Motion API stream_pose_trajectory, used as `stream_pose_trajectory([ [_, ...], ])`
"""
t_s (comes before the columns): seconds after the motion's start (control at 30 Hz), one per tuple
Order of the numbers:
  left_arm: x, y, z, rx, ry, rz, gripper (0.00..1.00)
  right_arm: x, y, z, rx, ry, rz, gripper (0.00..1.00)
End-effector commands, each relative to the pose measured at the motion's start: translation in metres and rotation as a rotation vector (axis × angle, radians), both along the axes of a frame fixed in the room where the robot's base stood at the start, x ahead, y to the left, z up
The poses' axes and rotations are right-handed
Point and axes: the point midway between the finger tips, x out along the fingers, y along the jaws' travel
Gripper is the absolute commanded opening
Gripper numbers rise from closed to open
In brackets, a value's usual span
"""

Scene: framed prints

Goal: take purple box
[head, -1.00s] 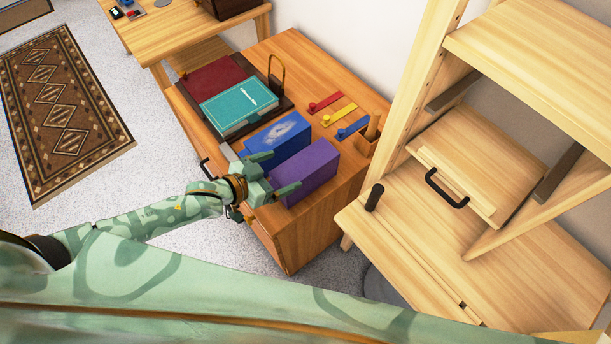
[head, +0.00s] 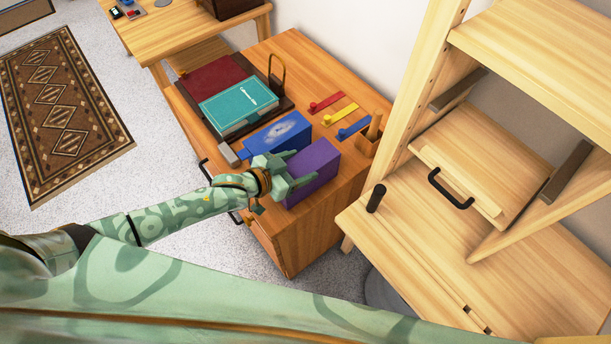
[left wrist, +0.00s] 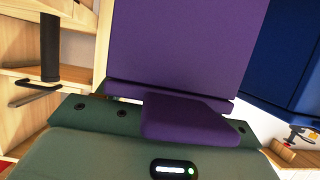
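The purple box (head: 318,160) stands on the wooden cabinet top, beside the blue box. My left gripper (head: 296,170) is at its near left end, one finger on each side of it. I cannot tell whether the fingers press on the box. In the left wrist view the purple box (left wrist: 185,45) fills the middle, close in front of the green gripper body; the finger contacts are hidden there. My right gripper is not in view.
The blue box (head: 282,132) is close behind the purple box; it also shows in the left wrist view (left wrist: 290,50). A teal book (head: 238,106) lies further back. Coloured hooks (head: 340,113) lie to the right. A wooden shelf unit (head: 420,245) stands at right.

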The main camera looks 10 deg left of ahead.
Motion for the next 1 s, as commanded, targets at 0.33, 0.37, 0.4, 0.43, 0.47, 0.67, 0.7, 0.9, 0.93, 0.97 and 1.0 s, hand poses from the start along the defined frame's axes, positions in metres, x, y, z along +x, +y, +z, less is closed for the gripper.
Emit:
stream_pose_trajectory([
  [0.33, 0.001, 0.000, 0.003, -0.002, -0.003, 0.000, 0.00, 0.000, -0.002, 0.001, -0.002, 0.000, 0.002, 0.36],
  [0.37, 0.001, 0.000, 0.004, -0.002, -0.003, 0.000, 0.00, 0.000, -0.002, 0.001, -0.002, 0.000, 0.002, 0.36],
  [0.4, 0.001, 0.000, 0.006, -0.002, -0.004, 0.000, 0.00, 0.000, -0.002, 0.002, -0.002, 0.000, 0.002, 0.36],
  [0.43, 0.001, 0.000, 0.009, -0.002, -0.004, 0.000, 0.00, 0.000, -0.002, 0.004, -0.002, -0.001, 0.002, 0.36],
  [0.47, 0.001, 0.000, 0.011, -0.001, -0.004, -0.001, 0.00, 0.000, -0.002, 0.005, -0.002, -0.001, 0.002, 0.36],
  [0.67, -0.006, -0.004, 0.044, -0.006, -0.003, -0.001, 0.00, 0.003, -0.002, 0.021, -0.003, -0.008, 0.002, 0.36],
  [0.7, -0.012, -0.007, 0.053, -0.007, -0.003, -0.002, 0.00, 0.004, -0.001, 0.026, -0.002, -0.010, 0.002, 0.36],
  [0.9, -0.049, -0.025, 0.103, -0.007, -0.005, -0.001, 0.00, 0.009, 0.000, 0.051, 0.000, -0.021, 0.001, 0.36],
  [0.93, -0.058, -0.030, 0.103, -0.008, -0.001, -0.001, 0.00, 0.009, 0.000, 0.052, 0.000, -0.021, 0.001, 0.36],
  [0.97, -0.066, -0.033, 0.106, -0.009, 0.001, 0.000, 0.00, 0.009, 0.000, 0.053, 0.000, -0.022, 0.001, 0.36],
  [1.0, -0.075, -0.038, 0.110, -0.009, -0.001, 0.000, 0.00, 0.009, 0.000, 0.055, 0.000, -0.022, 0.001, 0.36],
])
